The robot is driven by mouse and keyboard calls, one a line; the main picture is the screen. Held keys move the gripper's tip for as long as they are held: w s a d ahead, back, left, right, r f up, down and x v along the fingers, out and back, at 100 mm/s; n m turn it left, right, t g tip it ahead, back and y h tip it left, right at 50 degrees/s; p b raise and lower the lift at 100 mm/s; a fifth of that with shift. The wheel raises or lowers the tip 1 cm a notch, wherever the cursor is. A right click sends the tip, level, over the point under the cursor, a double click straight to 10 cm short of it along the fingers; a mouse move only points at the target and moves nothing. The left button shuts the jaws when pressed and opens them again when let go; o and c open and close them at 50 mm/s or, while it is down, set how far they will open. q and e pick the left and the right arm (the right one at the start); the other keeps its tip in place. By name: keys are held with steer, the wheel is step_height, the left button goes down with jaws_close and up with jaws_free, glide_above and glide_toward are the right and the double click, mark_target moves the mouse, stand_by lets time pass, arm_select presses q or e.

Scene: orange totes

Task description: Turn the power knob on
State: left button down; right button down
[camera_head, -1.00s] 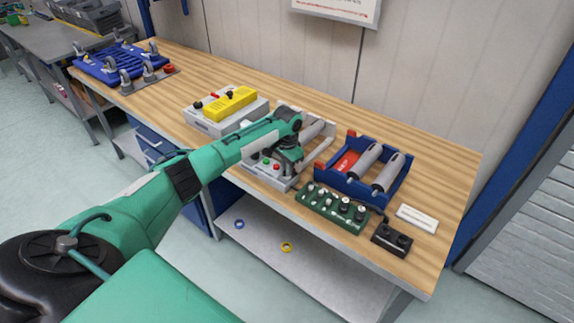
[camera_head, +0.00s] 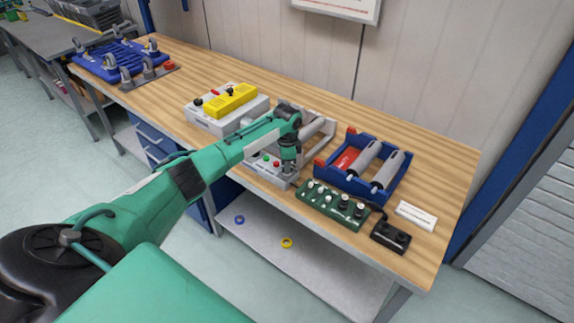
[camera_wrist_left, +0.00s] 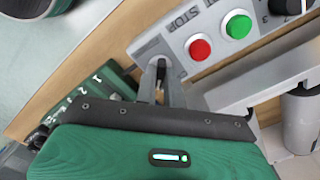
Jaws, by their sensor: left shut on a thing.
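A grey control panel (camera_head: 262,170) sits near the front edge of the wooden bench. In the left wrist view, the panel (camera_wrist_left: 150,45) carries a red button (camera_wrist_left: 199,49), a green button (camera_wrist_left: 238,25) and a black numbered dial (camera_wrist_left: 290,5). My left gripper (camera_head: 289,172) points down at the panel's right end in the head view. In the wrist view its fingers (camera_wrist_left: 161,78) are closed around a small dark part at the panel's end, beside the red button. The fingers hide most of this part, likely the power knob, so its setting cannot be read. My right gripper is out of view.
A blue tray (camera_head: 338,184) with grey cylinders stands right of the panel. A green switch box (camera_head: 330,200), black box (camera_head: 391,236) and white card (camera_head: 416,215) lie near the front edge. A grey box (camera_head: 212,123) with a yellow device (camera_head: 231,101) stands to the left.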

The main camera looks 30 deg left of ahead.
arm_select(q)
steer(key=shift+w+r, duration=0.1)
steer(key=c, duration=1.5)
jaws_free()
step_height(320, 180, up, 14)
steer(key=b, duration=0.3)
steer(key=shift+d+f, duration=0.1)
steer(key=shift+f, duration=0.15)
